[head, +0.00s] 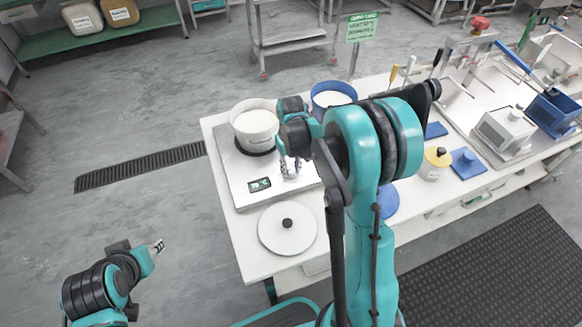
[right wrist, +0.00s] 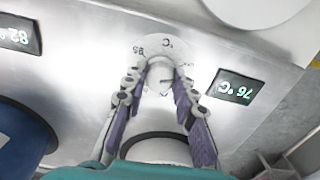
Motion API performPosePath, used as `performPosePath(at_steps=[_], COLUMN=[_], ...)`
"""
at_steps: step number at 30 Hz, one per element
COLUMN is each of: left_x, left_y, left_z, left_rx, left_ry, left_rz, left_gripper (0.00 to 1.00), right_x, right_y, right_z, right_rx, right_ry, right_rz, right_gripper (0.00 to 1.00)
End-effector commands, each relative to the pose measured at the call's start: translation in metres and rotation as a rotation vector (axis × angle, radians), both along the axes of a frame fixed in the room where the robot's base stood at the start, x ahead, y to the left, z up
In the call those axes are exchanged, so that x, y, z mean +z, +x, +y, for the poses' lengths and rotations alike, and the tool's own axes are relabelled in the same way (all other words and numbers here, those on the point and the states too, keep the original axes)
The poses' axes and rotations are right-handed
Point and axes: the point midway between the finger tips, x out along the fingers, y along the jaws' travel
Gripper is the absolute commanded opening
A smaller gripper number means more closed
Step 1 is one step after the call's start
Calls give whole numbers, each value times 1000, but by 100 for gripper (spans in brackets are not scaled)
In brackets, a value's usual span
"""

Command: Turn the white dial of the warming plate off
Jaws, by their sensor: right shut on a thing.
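The steel warming plate (head: 228,172) lies on the white table, with a white pot (head: 256,124) and a blue pot (head: 333,96) on it. Its white dial (right wrist: 160,76) sits on a round scale on the front face. My right gripper (head: 290,172) reaches down over the dial; in the right wrist view its purple-padded fingers (right wrist: 161,84) are closed on the dial from both sides. Displays read 76 °C (right wrist: 235,87) and 82 (right wrist: 17,36), the latter partly cut off. My left gripper (head: 158,246) hangs over the floor, away from the table; its fingers are too small to judge.
A round white lid (head: 287,229) with a black knob lies in front of the plate. A blue disc (head: 388,201) is partly hidden by my right arm. A yellow-lidded jar (head: 435,163) and blue pads (head: 467,163) are farther right. Left of the table is open floor.

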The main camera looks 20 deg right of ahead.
Motion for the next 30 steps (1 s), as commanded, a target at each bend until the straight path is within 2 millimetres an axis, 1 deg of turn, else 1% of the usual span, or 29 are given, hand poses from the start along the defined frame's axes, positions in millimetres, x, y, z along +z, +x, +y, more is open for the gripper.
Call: performPosePath(at_steps=[6,12,29,30], left_x=[0,0,0,0], left_y=[0,0,0,0], left_z=[0,0,0,0], left_rx=[0,0,0,0], left_ry=[0,0,0,0], left_rz=[0,0,0,0], left_gripper=[40,40,40,40], right_x=[0,0,0,0], right_y=[0,0,0,0], right_z=[0,0,0,0], right_rx=[128,195,225,225], right_ry=[0,0,0,0], right_rz=[0,0,0,0], right_gripper=[0,0,0,32])
